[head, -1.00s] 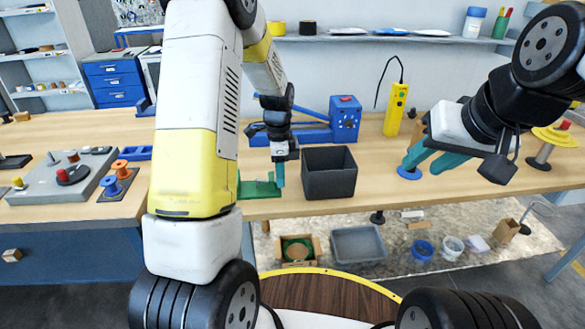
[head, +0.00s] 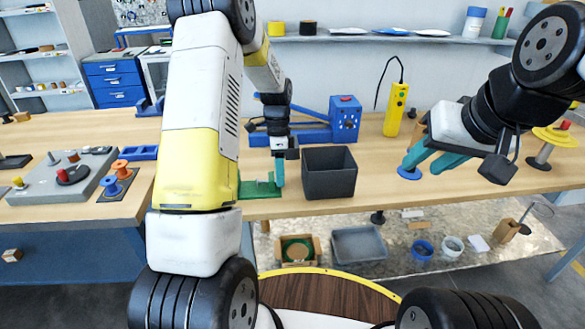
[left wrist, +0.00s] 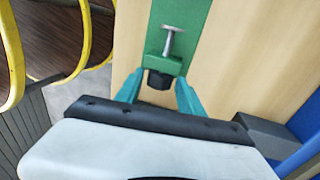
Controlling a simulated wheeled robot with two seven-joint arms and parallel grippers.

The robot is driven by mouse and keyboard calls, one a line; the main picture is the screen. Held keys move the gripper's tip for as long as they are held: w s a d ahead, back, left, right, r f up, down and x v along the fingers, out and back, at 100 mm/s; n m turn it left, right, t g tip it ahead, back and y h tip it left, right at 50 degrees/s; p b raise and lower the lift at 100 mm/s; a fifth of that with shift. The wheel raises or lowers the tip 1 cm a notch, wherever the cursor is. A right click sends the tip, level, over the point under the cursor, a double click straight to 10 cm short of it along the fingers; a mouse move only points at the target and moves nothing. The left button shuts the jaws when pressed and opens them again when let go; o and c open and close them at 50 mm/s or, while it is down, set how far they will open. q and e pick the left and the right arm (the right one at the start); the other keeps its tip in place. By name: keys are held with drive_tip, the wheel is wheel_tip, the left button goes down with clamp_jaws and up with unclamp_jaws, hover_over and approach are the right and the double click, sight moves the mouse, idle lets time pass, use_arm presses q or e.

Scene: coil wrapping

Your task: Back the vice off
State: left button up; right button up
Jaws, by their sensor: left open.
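The green vice (head: 262,188) sits at the front edge of the bench, partly hidden behind my left arm. In the left wrist view, the green vice body (left wrist: 190,30) carries a silver T-shaped screw (left wrist: 169,42) and a black block or knob (left wrist: 158,80) at its near end. My left gripper (head: 279,172) is at the vice, left of the dark box. In the left wrist view, its two teal fingers (left wrist: 160,76) are apart, one on each side of the black knob. Contact cannot be told. My right gripper (head: 420,168) is open and empty above the bench, near a blue disc.
A dark grey open box (head: 329,174) stands just right of my left gripper. A blue machine (head: 344,118) and a yellow handheld device (head: 396,110) stand behind. A blue disc (head: 409,173) lies below my right gripper. A grey board (head: 62,178) is at left.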

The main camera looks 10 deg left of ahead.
use_arm(q)
drive_tip(key=shift+w, duration=0.1)
drive_tip(key=shift+w+f+g+h, duration=0.15)
drive_tip(key=shift+g+h, duration=0.15)
drive_tip(key=shift+g, duration=0.5)
drive_tip(key=c, duration=0.8)
drive_tip(key=shift+s+d+r+t+y, duration=0.1)
drive_tip(key=shift+s+r+t+y, duration=0.1)
drive_tip(key=shift+t, duration=0.4)
drive_tip(key=shift+s+r+t+y, duration=0.1)
drive_tip(key=shift+s+t+y, duration=0.1)
drive_tip(key=shift+t, duration=0.4)
drive_tip(key=shift+f+t, duration=0.1)
drive_tip(key=shift+t, duration=0.4)
